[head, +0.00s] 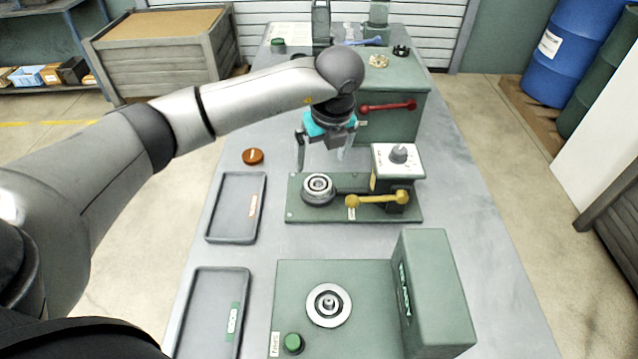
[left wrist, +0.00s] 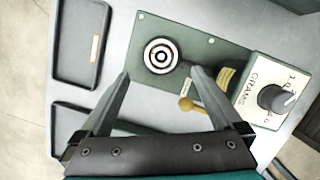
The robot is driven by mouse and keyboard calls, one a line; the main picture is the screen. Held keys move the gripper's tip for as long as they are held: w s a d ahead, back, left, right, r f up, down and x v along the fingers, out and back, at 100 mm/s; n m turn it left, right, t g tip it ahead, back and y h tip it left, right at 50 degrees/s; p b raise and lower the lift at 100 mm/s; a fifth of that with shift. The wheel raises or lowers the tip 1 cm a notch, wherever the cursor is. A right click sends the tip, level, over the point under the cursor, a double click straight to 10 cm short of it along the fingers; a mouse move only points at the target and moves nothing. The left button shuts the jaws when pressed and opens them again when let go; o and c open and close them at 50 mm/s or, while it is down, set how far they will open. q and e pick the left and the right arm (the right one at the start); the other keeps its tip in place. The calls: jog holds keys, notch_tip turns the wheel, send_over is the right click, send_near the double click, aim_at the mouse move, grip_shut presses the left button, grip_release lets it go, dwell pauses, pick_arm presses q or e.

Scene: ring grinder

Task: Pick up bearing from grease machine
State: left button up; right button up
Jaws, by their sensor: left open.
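The bearing (head: 318,184) is a small metal ring lying on the round seat at the left end of the green grease machine (head: 332,207). In the left wrist view the bearing (left wrist: 161,56) shows just beyond the fingertips, a little left of midway between them. My left gripper (head: 322,163) is open and empty, above and behind the bearing in the head view; it also shows in the left wrist view (left wrist: 160,75). The machine has a yellow lever (head: 377,199) and a white dial box marked GRAMS (left wrist: 272,92). My right gripper is out of view.
Two grey trays, a far one (head: 237,207) and a near one (head: 213,312), lie along the left of the table. A green station with a tall box (head: 433,293) stands in front. A machine with a red lever (head: 388,106) stands behind. A brown disc (head: 253,156) lies at left.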

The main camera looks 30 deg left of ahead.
pick_arm(q)
send_over(318, 183)
jog(key=s+d, duration=0.1)
notch_tip(318, 183, down, 4)
jog(key=shift+s+d+f, duration=0.1)
jog(key=shift+s, duration=0.05)
jog(key=x, duration=0.5)
jog(key=shift+s+d+f, duration=0.1)
jog(key=shift+d+f, duration=0.05)
jog(key=c, duration=1.5)
jog(key=shift+c, duration=0.2)
